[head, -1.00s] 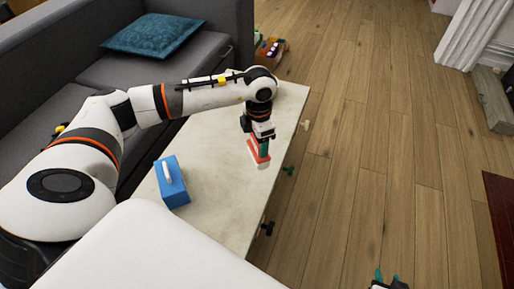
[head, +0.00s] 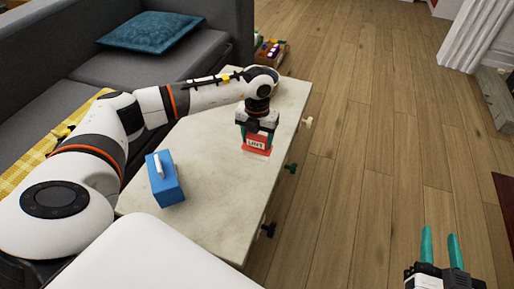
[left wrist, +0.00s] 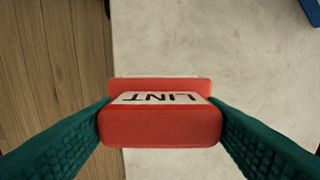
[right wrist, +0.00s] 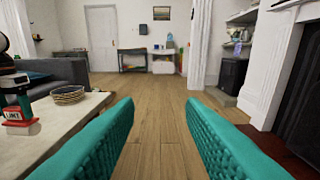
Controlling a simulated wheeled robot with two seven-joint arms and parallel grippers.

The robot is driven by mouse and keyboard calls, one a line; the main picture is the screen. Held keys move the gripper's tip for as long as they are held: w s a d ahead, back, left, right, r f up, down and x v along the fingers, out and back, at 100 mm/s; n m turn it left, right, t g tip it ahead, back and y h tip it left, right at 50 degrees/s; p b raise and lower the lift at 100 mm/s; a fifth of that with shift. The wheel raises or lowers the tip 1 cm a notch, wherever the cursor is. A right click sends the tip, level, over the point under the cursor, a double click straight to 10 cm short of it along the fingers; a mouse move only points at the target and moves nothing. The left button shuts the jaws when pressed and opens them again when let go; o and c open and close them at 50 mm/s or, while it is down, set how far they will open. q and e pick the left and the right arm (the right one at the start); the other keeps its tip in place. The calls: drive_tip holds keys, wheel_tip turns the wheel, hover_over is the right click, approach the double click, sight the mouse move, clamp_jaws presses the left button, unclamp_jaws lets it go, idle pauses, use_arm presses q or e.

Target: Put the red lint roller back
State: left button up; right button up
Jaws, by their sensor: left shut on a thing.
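The red lint roller (head: 256,143) has a white label reading LINT. It is between the teal fingers of my left gripper (head: 257,133), which is shut on it over the pale table top (head: 215,180). The left wrist view shows the roller (left wrist: 160,127) between both fingers, with the table beneath it and floor to the left. I cannot tell whether its base touches the table. My right gripper (head: 440,247) is open and empty over the floor. The right wrist view shows its two fingers (right wrist: 160,140) wide apart, with the roller (right wrist: 18,116) at the far left.
A blue box with a white handle (head: 165,180) stands on the table near its left edge. A grey sofa (head: 150,65) lies behind the table. A woven basket (right wrist: 68,95) shows on the table.

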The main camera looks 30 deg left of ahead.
sight(257, 146)
use_arm(q)
wheel_tip(257, 146, down, 3)
drive_tip(key=shift+f+b, duration=0.2)
drive_tip(key=shift+b, duration=0.3)
drive_tip(key=shift+f, duration=0.3)
use_arm(e)
drive_tip(key=shift+a+r+t+y, duration=0.2)
drive_tip(key=shift+r+t+y, duration=0.1)
drive_tip(key=shift+r+t, duration=0.7)
drive_tip(key=shift+a+r+t+y, duration=0.15)
drive_tip(key=shift+r+t+y, duration=0.15)
drive_tip(key=shift+r+t, duration=0.7)
use_arm(q)
drive_tip(key=shift+f, duration=0.15)
use_arm(e)
drive_tip(key=shift+r, duration=0.35)
use_arm(q)
drive_tip(key=o, duration=1)
drive_tip(key=shift+c, duration=0.2)
use_arm(e)
drive_tip(key=shift+g, duration=0.3)
